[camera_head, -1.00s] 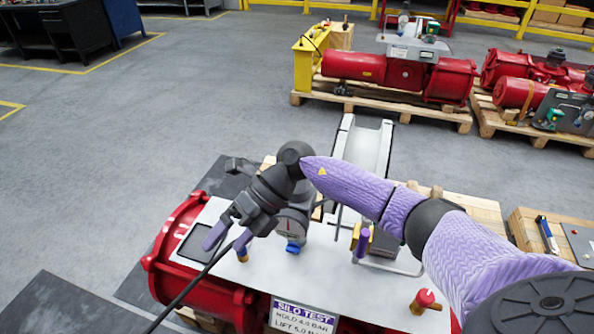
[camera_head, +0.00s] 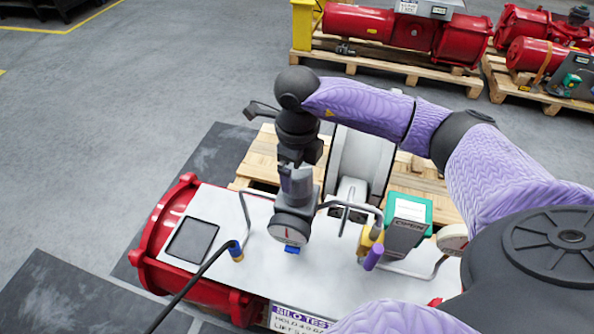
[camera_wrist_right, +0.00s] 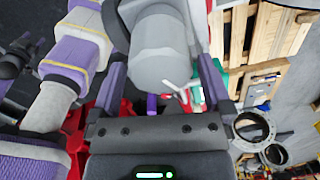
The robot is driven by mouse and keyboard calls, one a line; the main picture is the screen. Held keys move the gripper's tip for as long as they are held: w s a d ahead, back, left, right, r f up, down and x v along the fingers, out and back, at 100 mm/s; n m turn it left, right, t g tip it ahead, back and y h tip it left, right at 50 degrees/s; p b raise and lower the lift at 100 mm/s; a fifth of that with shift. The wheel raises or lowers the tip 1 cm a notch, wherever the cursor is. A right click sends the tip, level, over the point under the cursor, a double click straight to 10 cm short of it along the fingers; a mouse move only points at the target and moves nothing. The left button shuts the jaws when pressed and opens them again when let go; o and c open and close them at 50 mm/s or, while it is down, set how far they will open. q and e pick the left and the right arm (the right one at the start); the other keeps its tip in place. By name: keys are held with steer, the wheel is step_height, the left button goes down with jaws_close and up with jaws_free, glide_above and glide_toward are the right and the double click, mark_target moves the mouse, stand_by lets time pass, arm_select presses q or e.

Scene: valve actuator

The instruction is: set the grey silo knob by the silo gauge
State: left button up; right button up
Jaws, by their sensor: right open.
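The grey silo knob (camera_wrist_right: 160,50) shows in the right wrist view as a smooth grey cylinder between my fingers. My right gripper (camera_head: 297,183) points down over the gauge, its fingers open on either side of the knob. In the right wrist view, my right gripper (camera_wrist_right: 163,75) has one finger left and one right of the knob; I cannot tell whether they touch it. The needle's exact reading is too small to tell. My left gripper is out of view.
The silo test sign (camera_head: 300,317) is cut off by the bottom edge. A yellow-and-purple handle (camera_head: 372,250), a green-and-white box (camera_head: 408,222) and bent grey pipes stand to the right. A blue-and-yellow fitting with a black hose (camera_head: 235,250) is at the left.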

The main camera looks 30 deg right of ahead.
step_height(320, 180, down, 2)
steer(key=shift+f, duration=0.1)
steer(key=c, duration=1)
steer(key=shift+n, duration=0.3)
